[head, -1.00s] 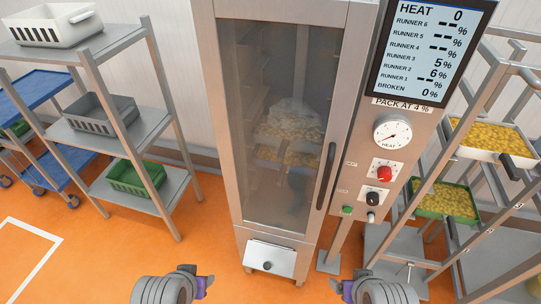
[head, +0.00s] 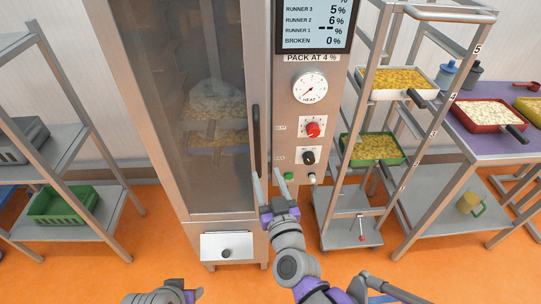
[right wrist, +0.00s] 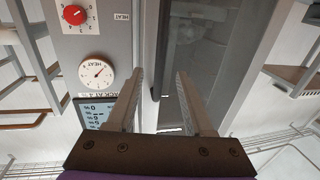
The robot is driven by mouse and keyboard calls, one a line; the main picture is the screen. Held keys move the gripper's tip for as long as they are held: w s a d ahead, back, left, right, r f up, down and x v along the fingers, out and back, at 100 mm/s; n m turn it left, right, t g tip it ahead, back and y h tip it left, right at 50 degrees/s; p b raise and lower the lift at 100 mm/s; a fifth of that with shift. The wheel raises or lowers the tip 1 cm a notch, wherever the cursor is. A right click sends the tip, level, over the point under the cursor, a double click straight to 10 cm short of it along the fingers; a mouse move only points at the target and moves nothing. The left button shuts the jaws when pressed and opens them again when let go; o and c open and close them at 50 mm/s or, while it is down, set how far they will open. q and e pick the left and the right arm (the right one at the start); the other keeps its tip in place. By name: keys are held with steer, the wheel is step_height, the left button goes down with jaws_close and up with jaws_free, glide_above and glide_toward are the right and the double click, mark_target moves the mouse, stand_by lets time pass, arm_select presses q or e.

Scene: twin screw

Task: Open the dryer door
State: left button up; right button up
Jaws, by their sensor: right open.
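The dryer door (head: 215,110) is a tall glass panel in a steel frame and looks closed. Its dark vertical handle (head: 256,140) runs along the door's right edge. My right gripper (head: 268,178) is open, its fingers pointing up near the handle's lower end. In the right wrist view, which looks upside down, the dark handle (right wrist: 162,45) appears between the two open fingertips (right wrist: 160,72). I cannot tell how far the fingers are from it; no contact is clear. My left gripper (head: 185,294) is low at the bottom edge, its jaws not clearly visible.
The control panel (head: 309,120) with dial, knobs and screen stands right of the door. A rack with trays of yellow pieces (head: 399,78) is further right. A shelf with a green crate (head: 64,204) is at left. Orange floor in front is free.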

mark_target(258, 152)
steer(key=w, duration=0.3)
steer(key=w+a, duration=0.1)
steer(key=w, duration=0.3)
steer(key=w+a, duration=0.1)
steer(key=w, duration=0.2)
steer(key=shift+w, duration=0.25)
jaws_close()
stand_by(1.0)
